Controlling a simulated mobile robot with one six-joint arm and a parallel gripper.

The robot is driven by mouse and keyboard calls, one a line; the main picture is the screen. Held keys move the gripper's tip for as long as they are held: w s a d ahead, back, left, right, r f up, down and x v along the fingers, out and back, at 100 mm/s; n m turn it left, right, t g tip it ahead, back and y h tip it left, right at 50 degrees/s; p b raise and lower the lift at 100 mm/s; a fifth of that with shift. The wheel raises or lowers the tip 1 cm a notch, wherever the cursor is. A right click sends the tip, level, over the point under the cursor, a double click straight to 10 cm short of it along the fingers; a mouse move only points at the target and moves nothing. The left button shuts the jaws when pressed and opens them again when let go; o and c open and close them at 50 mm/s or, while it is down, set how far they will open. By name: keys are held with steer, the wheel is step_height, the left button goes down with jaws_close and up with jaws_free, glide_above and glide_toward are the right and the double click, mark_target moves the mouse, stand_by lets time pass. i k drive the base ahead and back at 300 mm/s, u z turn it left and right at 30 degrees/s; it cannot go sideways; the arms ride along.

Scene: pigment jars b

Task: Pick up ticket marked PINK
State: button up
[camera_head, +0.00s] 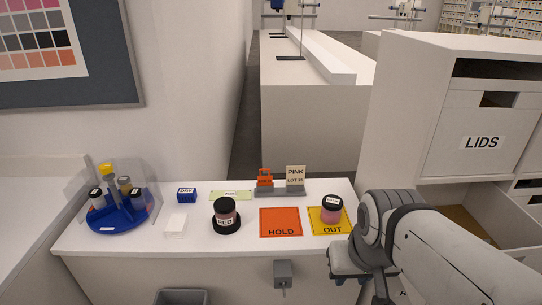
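The ticket marked PINK (295,175) is a small cream card with "PINK" and a smaller lot line on it. It stands upright at the right end of a grey holder (283,193) at the back of the white counter. An orange object (265,178) stands at the holder's left end. My gripper (345,275) is at the lower right, below and in front of the counter's right end, well apart from the ticket. Its fingers are partly hidden by my arm, and I cannot tell whether they are open.
On the white counter (165,245) are a blue carousel (122,217), a dark-lidded jar (225,215), an orange HOLD mat (281,222) and a yellow OUT mat (318,226) bearing a pink jar (331,211). A LIDS cabinet (410,110) stands right, with an open drawer (480,215).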

mark_target(295, 175)
steer(key=u, duration=0.2)
steer(key=i, duration=0.9)
steer(key=z, duration=0.15)
